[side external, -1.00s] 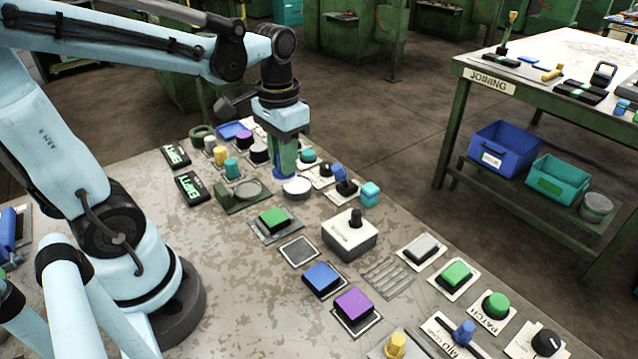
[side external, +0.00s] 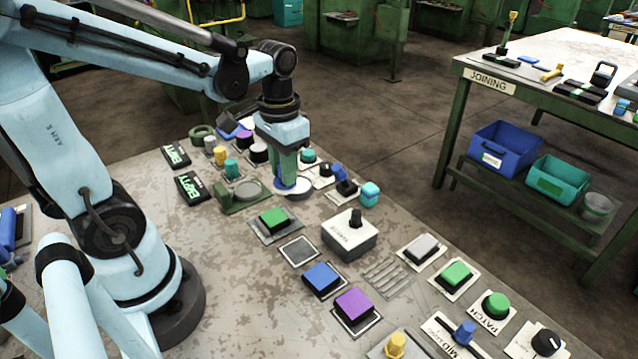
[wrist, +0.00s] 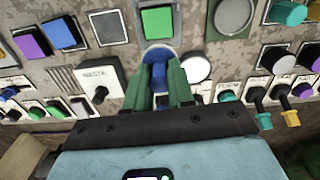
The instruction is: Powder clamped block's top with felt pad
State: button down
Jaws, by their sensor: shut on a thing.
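My gripper (side external: 287,168) is shut on a blue handled pad (side external: 283,188). In the wrist view the green fingers (wrist: 159,90) close on its blue handle (wrist: 160,72), above a round blue base. A white round dish (side external: 299,187) is just right of the pad; it also shows in the wrist view (wrist: 196,68). A green block (side external: 273,217) sits on a grey plate in front of the pad, and beyond it in the wrist view (wrist: 158,22). I cannot make out clamp jaws on it. The pad appears apart from the block; its underside is hidden.
A white box with a dark knob (side external: 350,234) stands right of the green block. A green holder with a grey disc (side external: 246,190) is left of the pad. Blue (side external: 322,278) and purple (side external: 354,306) blocks are nearer. A bare dark square (side external: 299,251) lies between.

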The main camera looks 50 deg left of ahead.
aim_at(284, 192)
jog(key=shift+f, duration=1.95)
jog(key=shift+s+f, duration=0.15)
jog(key=shift+f, duration=0.8)
jog(key=shift+s, duration=2.9)
jog(key=shift+w, duration=2.8)
jog(key=shift+w+r, duration=0.25)
jog(key=shift+r, duration=3.85)
